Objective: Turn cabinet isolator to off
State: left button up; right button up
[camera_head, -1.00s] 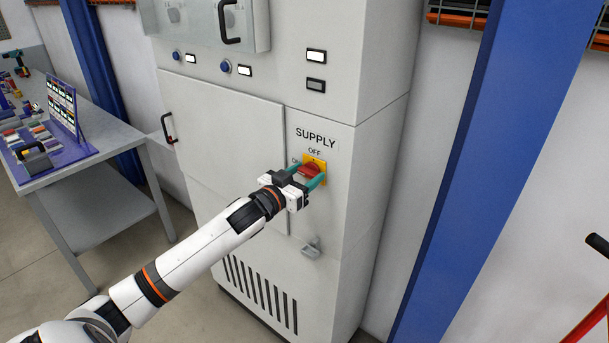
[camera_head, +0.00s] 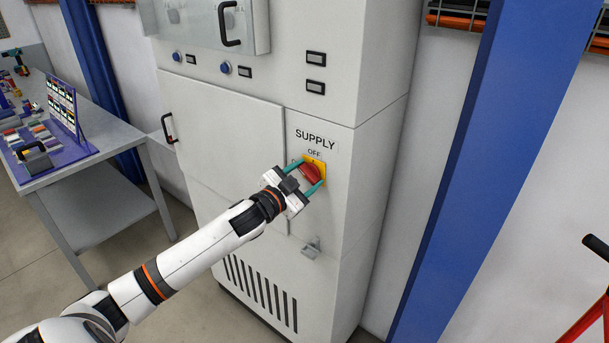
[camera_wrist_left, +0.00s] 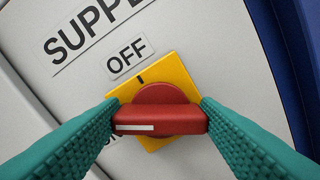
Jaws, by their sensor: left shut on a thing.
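The supply isolator is a red rotary handle (camera_head: 311,174) on a yellow plate (camera_head: 321,166) on the grey cabinet. The wrist view shows the handle (camera_wrist_left: 160,120) with a white line on its left end, tilted between the ON side and OFF. A black tick on the yellow plate (camera_wrist_left: 178,75) sits under the OFF label (camera_wrist_left: 130,58). The ON label is mostly hidden by a finger. My left gripper (camera_head: 308,178) is shut on the handle, one teal finger at each end. My right gripper is out of view.
The cabinet (camera_head: 230,130) has a latch (camera_head: 311,246) below the isolator and dark indicator windows (camera_head: 316,58) above. A workbench (camera_head: 65,175) with tools stands at left. A blue post (camera_head: 460,150) stands at right.

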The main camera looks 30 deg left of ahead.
pick_arm(q)
jog(key=m, duration=0.6)
jog(key=shift+d, duration=0.1)
jog(key=m, duration=0.4)
jog(key=shift+f+m, duration=0.15)
jog(key=shift+m, duration=0.45)
jog(key=o, duration=1)
